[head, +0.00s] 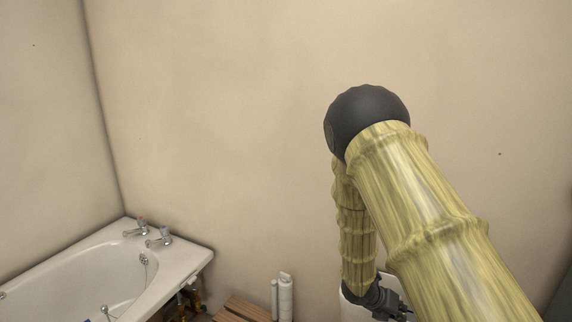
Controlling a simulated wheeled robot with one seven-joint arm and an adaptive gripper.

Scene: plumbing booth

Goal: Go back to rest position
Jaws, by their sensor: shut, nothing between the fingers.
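My arm rises from the lower right in the head view, bends at a dark round elbow, and its forearm hangs down. My gripper (394,304) is dark and shows only in part at the bottom, below the forearm. It is shut with nothing held. Its fingertips are hard to make out against the arm and the picture's lower edge.
A white bathtub (182,262) with two taps stands at the lower left, with brass pipework (190,298) at its end. A wooden slatted piece (243,309) and white cylinders (285,296) stand beside it. A white object (350,296) is partly behind my gripper. Beige walls (220,120) enclose the corner.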

